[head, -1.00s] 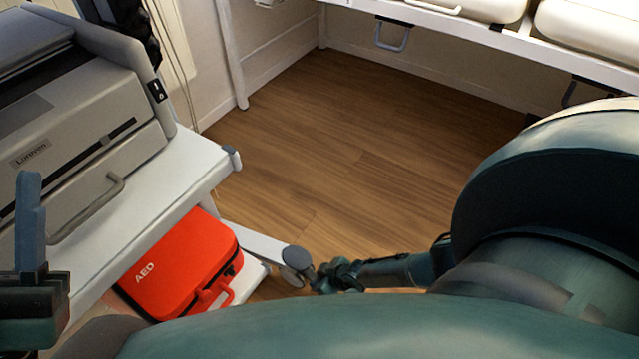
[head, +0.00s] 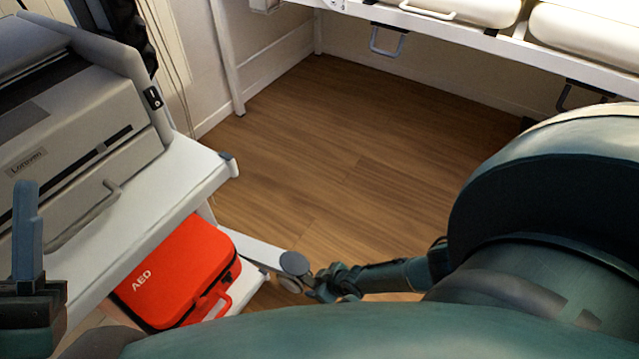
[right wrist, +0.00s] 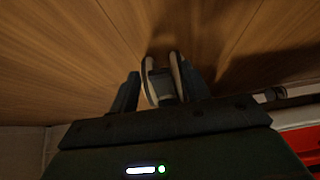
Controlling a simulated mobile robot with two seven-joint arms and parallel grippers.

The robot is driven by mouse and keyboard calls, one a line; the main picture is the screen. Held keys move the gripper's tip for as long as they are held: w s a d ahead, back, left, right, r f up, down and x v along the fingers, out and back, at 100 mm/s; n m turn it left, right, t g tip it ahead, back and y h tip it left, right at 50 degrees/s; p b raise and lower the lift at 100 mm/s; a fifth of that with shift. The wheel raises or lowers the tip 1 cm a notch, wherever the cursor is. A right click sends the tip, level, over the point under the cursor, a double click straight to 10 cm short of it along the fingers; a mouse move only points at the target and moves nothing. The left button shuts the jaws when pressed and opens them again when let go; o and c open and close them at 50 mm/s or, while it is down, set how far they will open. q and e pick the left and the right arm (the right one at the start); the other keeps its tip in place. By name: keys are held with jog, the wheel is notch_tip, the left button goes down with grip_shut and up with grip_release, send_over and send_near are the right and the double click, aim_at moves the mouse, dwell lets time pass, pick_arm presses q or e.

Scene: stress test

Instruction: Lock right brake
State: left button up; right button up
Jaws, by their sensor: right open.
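The cart's near right caster (head: 291,284) stands on the floor at the end of a white leg, under a round grey disc (head: 294,262). My right gripper (head: 318,284) is low beside it, just to its right. In the right wrist view the open fingers (right wrist: 160,88) stand either side of a caster-like part (right wrist: 163,80) with two pale-rimmed sides and a grey piece between. I cannot tell whether they touch it. The brake's position is not clear. My left gripper (head: 27,235) is at the left edge, away from the caster; only one blue finger shows clearly.
A white cart (head: 185,165) carries a grey machine (head: 75,130). A red AED case (head: 180,270) lies on its lower shelf, close to the caster. A white bed frame (head: 470,38) with hanging handles runs along the back. The wooden floor (head: 350,150) between is clear.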

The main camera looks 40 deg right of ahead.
jog(key=shift+s+r, duration=0.1)
jog(key=shift+r, duration=0.15)
pick_arm(q)
notch_tip(320, 180, down, 8)
jog(key=n+g+y+p, duration=0.1)
jog(key=n+y+p, duration=0.6)
jog(key=p, duration=0.4)
jog(key=shift+s+g+y, duration=0.2)
jog(key=shift+g+y, duration=0.1)
jog(key=shift+y, duration=0.6)
pick_arm(e)
jog(key=v, duration=1.2)
jog(key=shift+s+d+r, duration=0.15)
jog(key=shift+s+r, duration=0.05)
pick_arm(q)
jog(key=shift+r, duration=0.15)
